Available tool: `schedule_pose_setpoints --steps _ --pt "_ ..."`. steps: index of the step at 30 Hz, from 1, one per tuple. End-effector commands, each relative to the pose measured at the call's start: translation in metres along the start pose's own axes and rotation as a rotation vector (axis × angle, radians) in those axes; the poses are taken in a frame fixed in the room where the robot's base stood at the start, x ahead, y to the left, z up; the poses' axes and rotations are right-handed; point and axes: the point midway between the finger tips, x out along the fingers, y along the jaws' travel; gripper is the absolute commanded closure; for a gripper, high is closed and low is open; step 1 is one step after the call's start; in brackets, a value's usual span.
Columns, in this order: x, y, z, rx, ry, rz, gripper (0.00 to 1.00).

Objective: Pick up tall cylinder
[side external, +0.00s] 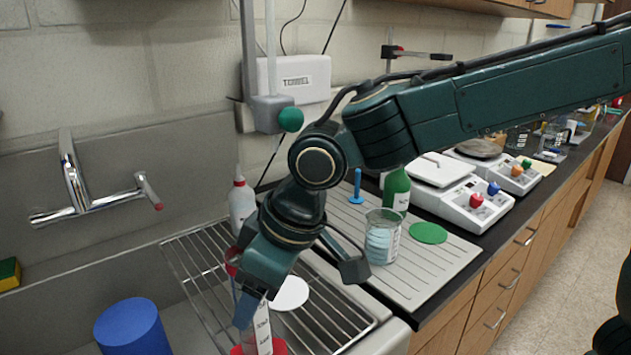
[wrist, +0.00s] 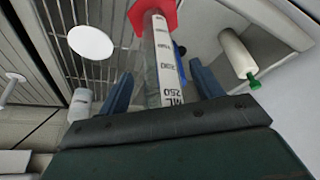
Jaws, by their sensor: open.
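The tall cylinder (wrist: 165,62) is a clear graduated cylinder with a printed white scale and a red base. In the side view, the tall cylinder (side external: 263,330) stands at the drying rack over the sink, partly hidden by my gripper (side external: 247,308). In the wrist view, the blue fingers of my gripper (wrist: 160,76) are open, one on each side of the cylinder. Gaps show beside it, so the fingers seem apart from its wall. Its red base is at the top of the wrist view. A red ring shows near its upper end in the side view.
A wire rack (side external: 205,262) lies over the sink, with a white disc (side external: 290,293) beside the cylinder. A white squeeze bottle (side external: 242,203) stands behind my wrist. A blue cylinder (side external: 133,327) is at left. A beaker (side external: 382,237) stands on the drainboard at right.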

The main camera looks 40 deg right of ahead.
Motion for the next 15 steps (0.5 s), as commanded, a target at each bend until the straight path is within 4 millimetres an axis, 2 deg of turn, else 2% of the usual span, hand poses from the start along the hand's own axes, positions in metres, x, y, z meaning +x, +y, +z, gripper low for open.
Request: schedule_pose_setpoints --steps 5,6,15 --pt "-0.0002 -0.0001 0.0000 0.000 0.000 0.000 0.34" --pt "-0.0003 0.0000 0.0000 0.000 0.000 0.000 0.38" --pt "-0.0003 -0.0001 0.0000 0.000 0.000 0.000 0.97"
